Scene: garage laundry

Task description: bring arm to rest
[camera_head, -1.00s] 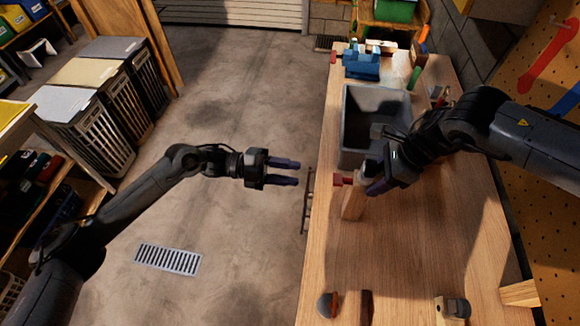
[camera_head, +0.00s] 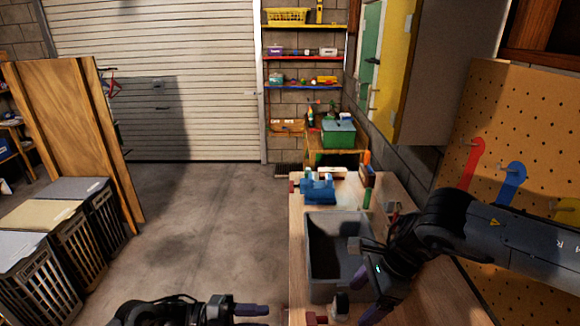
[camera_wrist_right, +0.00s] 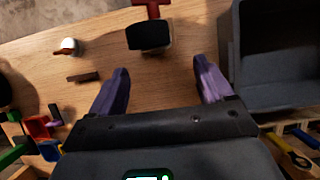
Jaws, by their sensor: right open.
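My right gripper (camera_head: 362,300) is over the workbench (camera_head: 430,295), beside the near end of a grey bin (camera_head: 312,262). In the right wrist view its two purple fingers (camera_wrist_right: 160,85) are spread with nothing between them. A black-ended item with a red part (camera_wrist_right: 149,36) lies on the bench beyond the fingertips. My left gripper (camera_head: 250,314) is at the bottom edge, left of the bench and over the floor. Its fingers are apart and empty; the lower one is mostly cut off by the frame.
A blue vise-like item (camera_head: 318,189) stands behind the bin. A pegboard (camera_head: 520,150) and a wall cabinet (camera_head: 420,75) are at the right. Hampers (camera_head: 85,225) stand at the left. The floor (camera_head: 215,215) between is clear. A dark brown block (camera_wrist_right: 82,77) lies on the bench.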

